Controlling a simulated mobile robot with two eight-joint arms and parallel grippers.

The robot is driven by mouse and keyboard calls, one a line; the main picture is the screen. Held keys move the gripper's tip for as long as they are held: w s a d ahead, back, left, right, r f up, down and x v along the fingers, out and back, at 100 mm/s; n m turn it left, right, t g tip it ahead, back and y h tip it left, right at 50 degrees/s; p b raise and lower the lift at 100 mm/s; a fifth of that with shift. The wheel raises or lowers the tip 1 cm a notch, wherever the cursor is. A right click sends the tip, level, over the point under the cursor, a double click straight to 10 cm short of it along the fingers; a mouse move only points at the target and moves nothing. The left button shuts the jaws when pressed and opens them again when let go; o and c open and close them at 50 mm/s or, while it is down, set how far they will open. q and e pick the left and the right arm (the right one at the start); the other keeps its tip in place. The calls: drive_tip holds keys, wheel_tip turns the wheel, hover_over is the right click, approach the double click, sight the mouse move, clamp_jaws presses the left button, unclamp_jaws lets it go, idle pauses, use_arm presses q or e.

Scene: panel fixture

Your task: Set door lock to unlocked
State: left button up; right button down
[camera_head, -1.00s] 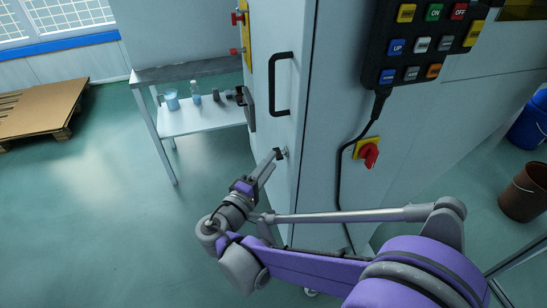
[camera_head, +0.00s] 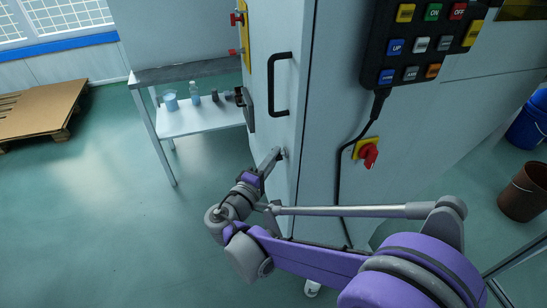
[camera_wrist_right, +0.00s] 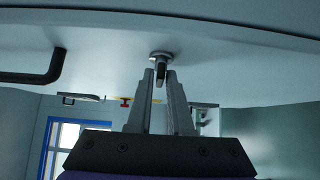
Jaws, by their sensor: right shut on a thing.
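The door lock (camera_wrist_right: 160,57) is a small round metal piece with a key-like tab, set in the pale cabinet door (camera_wrist_right: 220,50). My right gripper (camera_wrist_right: 161,78) has its two fingers closed around the tab in the right wrist view. In the head view my right gripper (camera_head: 274,156) reaches the door (camera_head: 268,120) below the black handle (camera_head: 280,84). The lock is mostly hidden behind the fingertips there. The door lies flat against the cabinet. My left gripper is not in view.
A control pendant (camera_head: 425,45) and a red and yellow rotary switch (camera_head: 367,152) are on the cabinet's right face. A table (camera_head: 190,122) with bottles stands behind on the left. A pallet (camera_head: 40,105) lies at far left. Buckets (camera_head: 525,192) stand at right.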

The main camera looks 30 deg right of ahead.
idle(0.3)
drive_tip(key=shift+w+d+r+n+g+y+p, duration=0.1)
drive_tip(key=shift+w+r+n+g+y+p, duration=0.1)
drive_tip(key=shift+n+g+y+p, duration=1.2)
drive_tip(key=shift+w+d+r+n+g+y+p, duration=0.2)
drive_tip(key=shift+n+g+y+p, duration=0.55)
drive_tip(key=shift+n+g+p, duration=1.25)
drive_tip(key=shift+w+a+r+n+g+y+p, duration=0.2)
drive_tip(key=shift+n+g+y+p, duration=0.7)
drive_tip(key=shift+g, duration=1.6)
drive_tip(key=shift+s+d+r, duration=0.1)
drive_tip(key=shift+d, duration=0.05)
drive_tip(key=c, duration=0.9)
unclamp_jaws()
drive_tip(key=shift+c, duration=0.2)
drive_tip(key=v, duration=1)
drive_tip(key=shift+a+r, duration=0.2)
drive_tip(key=shift+r, duration=0.15)
